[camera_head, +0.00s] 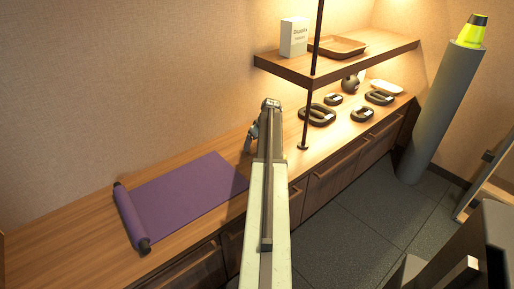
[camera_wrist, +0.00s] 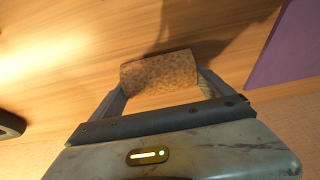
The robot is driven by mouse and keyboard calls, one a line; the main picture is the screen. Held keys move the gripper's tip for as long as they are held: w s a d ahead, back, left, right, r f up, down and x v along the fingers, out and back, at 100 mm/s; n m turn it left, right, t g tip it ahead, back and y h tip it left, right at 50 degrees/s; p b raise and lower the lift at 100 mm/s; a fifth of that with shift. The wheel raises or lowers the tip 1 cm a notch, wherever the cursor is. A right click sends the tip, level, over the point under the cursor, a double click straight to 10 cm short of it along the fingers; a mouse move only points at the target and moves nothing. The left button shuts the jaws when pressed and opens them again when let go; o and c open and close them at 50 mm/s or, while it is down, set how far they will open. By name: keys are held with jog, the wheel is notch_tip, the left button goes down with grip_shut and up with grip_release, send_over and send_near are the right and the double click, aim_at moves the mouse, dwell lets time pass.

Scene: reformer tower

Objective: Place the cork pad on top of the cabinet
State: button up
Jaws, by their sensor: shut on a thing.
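In the wrist view a speckled tan cork pad (camera_wrist: 160,73) sits between the two fingers of my gripper (camera_wrist: 160,85), which is shut on it. The wooden top of the long low cabinet (camera_wrist: 60,50) shows beyond the pad, with a shadow on it near the pad. I cannot tell whether the pad touches the wood. In the head view the cabinet (camera_head: 75,222) runs along the wall, and my arm reaches over its top. My gripper (camera_head: 252,138) is partly hidden behind my arm there, and the pad cannot be made out.
A partly unrolled purple mat (camera_head: 185,198) lies on the cabinet to the left. Several dark weights (camera_head: 318,115) lie to the right, under a shelf (camera_head: 345,62) held by a thin dark post (camera_head: 307,105). Bare wood shows around my gripper.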

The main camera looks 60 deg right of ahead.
jog(key=shift+f, duration=0.25)
jog(key=o, duration=1.2)
jog(key=shift+r, duration=0.1)
jog(key=shift+r+p, duration=0.3)
jog(key=shift+p, duration=0.1)
jog(key=p+v, duration=1)
jog(key=v, duration=0.1)
jog(key=shift+r+p, duration=0.35)
jog(key=shift+p, duration=0.05)
jog(key=shift+s+a, duration=0.1)
jog(key=shift+s, duration=0.05)
